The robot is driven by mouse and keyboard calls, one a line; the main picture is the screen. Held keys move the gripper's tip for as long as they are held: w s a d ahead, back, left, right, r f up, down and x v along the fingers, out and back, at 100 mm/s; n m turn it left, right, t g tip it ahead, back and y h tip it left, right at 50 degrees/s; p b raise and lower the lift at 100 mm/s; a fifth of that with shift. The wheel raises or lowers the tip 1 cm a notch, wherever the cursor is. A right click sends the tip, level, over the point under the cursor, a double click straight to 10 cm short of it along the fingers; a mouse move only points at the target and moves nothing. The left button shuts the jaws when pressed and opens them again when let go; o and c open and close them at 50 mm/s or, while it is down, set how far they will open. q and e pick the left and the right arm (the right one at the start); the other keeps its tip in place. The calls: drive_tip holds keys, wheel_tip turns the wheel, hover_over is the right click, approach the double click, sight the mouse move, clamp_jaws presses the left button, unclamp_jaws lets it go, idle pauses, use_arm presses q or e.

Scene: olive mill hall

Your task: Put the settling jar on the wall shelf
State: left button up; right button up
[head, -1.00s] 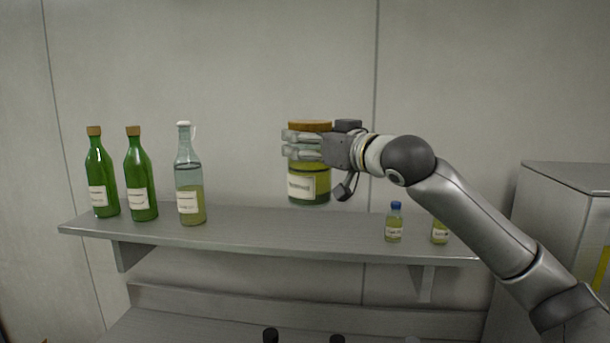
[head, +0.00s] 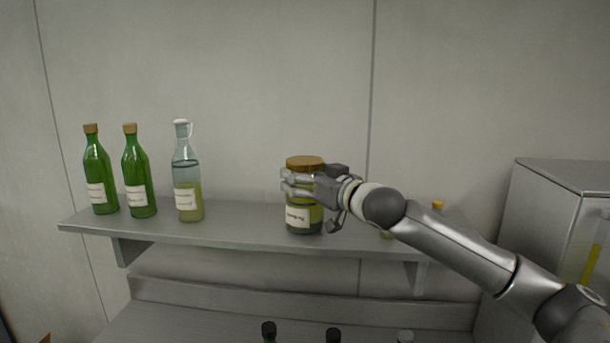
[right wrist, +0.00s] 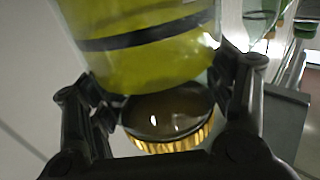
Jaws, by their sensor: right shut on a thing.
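The settling jar (head: 298,218) has a brown lid, yellow-green contents, a darker bottom layer and a white label. It is upright at the middle of the wall shelf (head: 250,232), its base at the board's level; I cannot tell whether it touches. My right gripper (head: 300,187) comes from the right and is shut on the jar's upper body, below the lid. In the right wrist view the jar (right wrist: 150,50) fills the space between the fingers (right wrist: 165,95), with the ribbed gold lid edge below. My left gripper is not in view.
Two green bottles (head: 137,178) and a clear stoppered bottle (head: 187,178) stand on the shelf's left. Small bottles at the right are mostly hidden by my arm; one orange cap (head: 438,205) shows. Dark bottle tops (head: 268,330) rise below. A grey cabinet (head: 555,215) stands right.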

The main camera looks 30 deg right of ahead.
drive_tip(key=shift+r, duration=0.2)
drive_tip(key=o, duration=1.7)
drive_tip(key=shift+f, duration=0.3)
drive_tip(key=shift+c, duration=0.2)
drive_tip(key=o, duration=0.4)
drive_tip(key=shift+s+r, duration=0.1)
drive_tip(key=shift+o, duration=0.2)
drive_tip(key=s+d+b, duration=0.1)
drive_tip(key=s+b, duration=0.4)
drive_tip(key=s, duration=0.7)
drive_tip(key=shift+d+r+b, duration=0.15)
drive_tip(key=shift+d+b, duration=0.1)
drive_tip(key=shift+b, duration=0.15)
drive_tip(key=shift+w, duration=0.1)
